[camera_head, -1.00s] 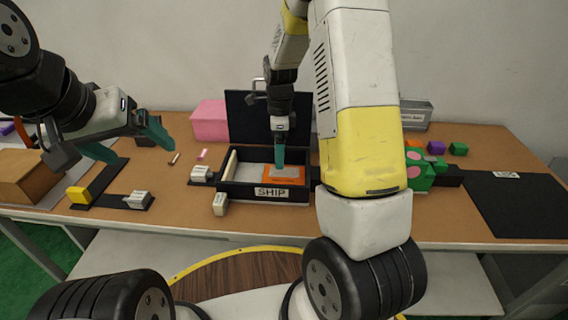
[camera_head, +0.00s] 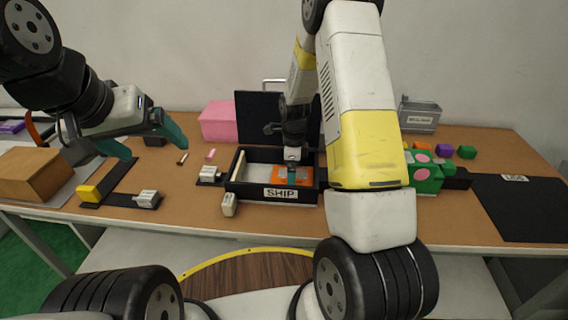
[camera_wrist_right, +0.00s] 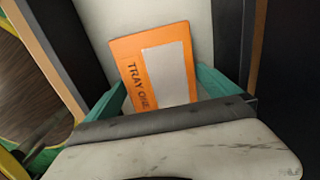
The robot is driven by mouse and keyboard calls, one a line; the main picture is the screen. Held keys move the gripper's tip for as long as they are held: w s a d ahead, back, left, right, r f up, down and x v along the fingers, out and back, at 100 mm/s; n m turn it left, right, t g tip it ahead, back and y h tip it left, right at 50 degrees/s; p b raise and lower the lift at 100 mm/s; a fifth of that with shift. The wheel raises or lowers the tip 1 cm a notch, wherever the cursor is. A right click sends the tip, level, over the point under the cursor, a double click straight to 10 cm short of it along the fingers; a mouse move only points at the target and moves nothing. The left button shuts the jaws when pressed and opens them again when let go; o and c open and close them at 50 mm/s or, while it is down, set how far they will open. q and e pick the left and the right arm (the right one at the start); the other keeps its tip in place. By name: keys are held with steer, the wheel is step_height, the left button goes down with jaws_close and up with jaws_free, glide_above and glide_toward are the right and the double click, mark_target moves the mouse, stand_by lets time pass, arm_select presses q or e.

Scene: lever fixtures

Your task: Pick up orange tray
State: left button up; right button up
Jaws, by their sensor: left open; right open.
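The orange tray (camera_head: 283,180) lies inside the black box labelled SHIP (camera_head: 252,191). The right wrist view shows the tray (camera_wrist_right: 122,52) flat, with a pale panel and the words TRAY ONE. My right gripper (camera_head: 292,180) points down into the box over the tray. Its teal fingers (camera_wrist_right: 160,92) are open, one on each side of the tray's near part. I cannot tell whether they touch it. My left gripper (camera_head: 152,142) is open and empty, above the left part of the table.
The box's black lid (camera_head: 256,118) stands open behind it, near a pink block (camera_head: 218,121). A green block with pink spots (camera_head: 425,172) stands right of my right arm. A black mat (camera_head: 525,205) lies far right.

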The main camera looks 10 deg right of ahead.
steer(key=c, duration=1.3)
steer(key=shift+r, duration=0.15)
steer(key=shift+c, duration=0.2)
